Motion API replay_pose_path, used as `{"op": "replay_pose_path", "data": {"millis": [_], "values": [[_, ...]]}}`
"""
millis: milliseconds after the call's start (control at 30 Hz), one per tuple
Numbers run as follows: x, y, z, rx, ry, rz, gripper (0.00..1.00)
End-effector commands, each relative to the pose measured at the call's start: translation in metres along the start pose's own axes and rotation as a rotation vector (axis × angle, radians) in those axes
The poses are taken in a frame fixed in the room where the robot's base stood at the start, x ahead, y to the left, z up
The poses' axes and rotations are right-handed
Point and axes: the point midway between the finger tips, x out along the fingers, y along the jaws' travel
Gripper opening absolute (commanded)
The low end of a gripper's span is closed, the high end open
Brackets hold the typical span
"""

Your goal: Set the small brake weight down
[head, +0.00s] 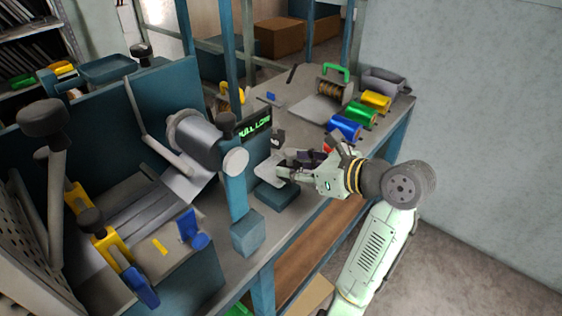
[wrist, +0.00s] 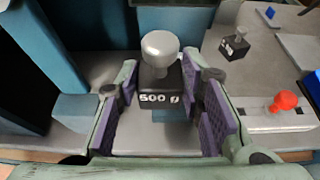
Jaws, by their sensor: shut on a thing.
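The small brake weight (wrist: 160,85) is a dark block with a rounded grey knob, marked 500 g. In the wrist view it stands upright between the purple pads of my gripper (wrist: 165,110), which is shut on it. A light grey plate shows below it; I cannot tell whether they touch. In the head view my gripper (head: 296,160) reaches left over the bench, close to a pale plate on a teal base (head: 278,194). The weight is not clear there.
A second dark weight (wrist: 235,45) with a grey knob stands beyond the right finger. A red knob (wrist: 284,101) is nearer on the right. A display with green letters (head: 256,126) and a teal post (head: 236,185) stand close by. Coloured foil rolls (head: 360,115) lie behind.

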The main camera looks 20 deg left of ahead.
Motion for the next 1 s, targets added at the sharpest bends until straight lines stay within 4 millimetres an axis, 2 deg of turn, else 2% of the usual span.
{"op": "replay_pose_path", "data": {"millis": [100, 300, 467, 733, 1000], "values": [[0.026, -0.012, 0.010, -0.001, -0.002, 0.003, 0.00], [0.055, -0.028, 0.019, -0.002, -0.003, 0.000, 0.00], [0.062, -0.031, 0.018, 0.000, -0.003, -0.002, 0.00], [0.074, -0.031, -0.012, 0.002, -0.001, -0.001, 0.00], [0.075, -0.031, -0.013, -0.002, -0.003, -0.002, 0.00]]}}
